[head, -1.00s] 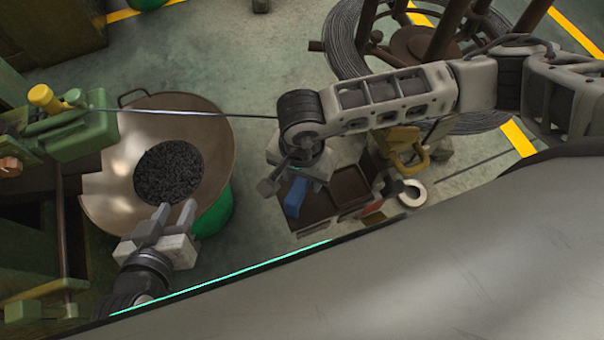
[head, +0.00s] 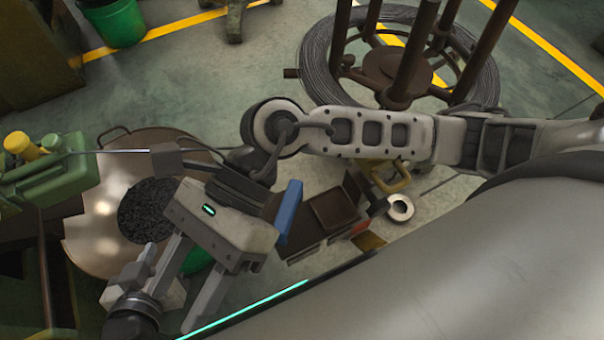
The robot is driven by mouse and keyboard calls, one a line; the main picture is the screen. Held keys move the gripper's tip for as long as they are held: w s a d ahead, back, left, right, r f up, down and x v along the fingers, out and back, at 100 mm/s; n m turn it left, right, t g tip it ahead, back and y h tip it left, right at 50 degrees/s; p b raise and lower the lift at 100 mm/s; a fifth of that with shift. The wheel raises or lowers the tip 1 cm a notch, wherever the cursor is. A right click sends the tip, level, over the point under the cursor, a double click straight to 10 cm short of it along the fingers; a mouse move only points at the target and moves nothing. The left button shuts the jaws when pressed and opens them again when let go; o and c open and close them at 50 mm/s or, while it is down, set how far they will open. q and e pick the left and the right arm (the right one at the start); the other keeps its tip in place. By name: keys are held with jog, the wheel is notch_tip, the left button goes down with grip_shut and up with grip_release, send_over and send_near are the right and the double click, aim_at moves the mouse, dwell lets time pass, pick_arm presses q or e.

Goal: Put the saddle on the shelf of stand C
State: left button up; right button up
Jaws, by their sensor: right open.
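I cannot make out a saddle or a stand marked C in the head view. My right gripper (head: 176,305) hangs at lower left from the arm that comes in from the right.
An open tray (head: 333,208), a blue item (head: 289,208) and a pale ring (head: 400,208) are right of the grippers. A wire coil (head: 475,78) lies behind.

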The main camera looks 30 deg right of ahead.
jog(key=w+a+r+m+t+y, duration=0.1)
jog(key=w+r+m+t+y, duration=0.6)
jog(key=r+m+y, duration=0.65)
jog(key=w+d+f+m+t+h, duration=0.35)
jog(key=w+m+t, duration=0.25)
jog(key=m+t, duration=0.7)
jog(key=m+t+h, duration=0.3)
jog(key=m+h, duration=1.2)
jog(key=m, duration=0.9)
send_over(288, 212)
jog(key=w, duration=0.7)
notch_tip(288, 212, down, 17)
jog(key=s+d+f+m+g+h, duration=0.2)
jog(key=s+d+f+m+g, duration=0.2)
jog(key=f, duration=0.6)
jog(key=shift+s+m+h, duration=0.3)
jog(key=shift+s+m, duration=0.45)
jog(key=shift+s, duration=0.5)
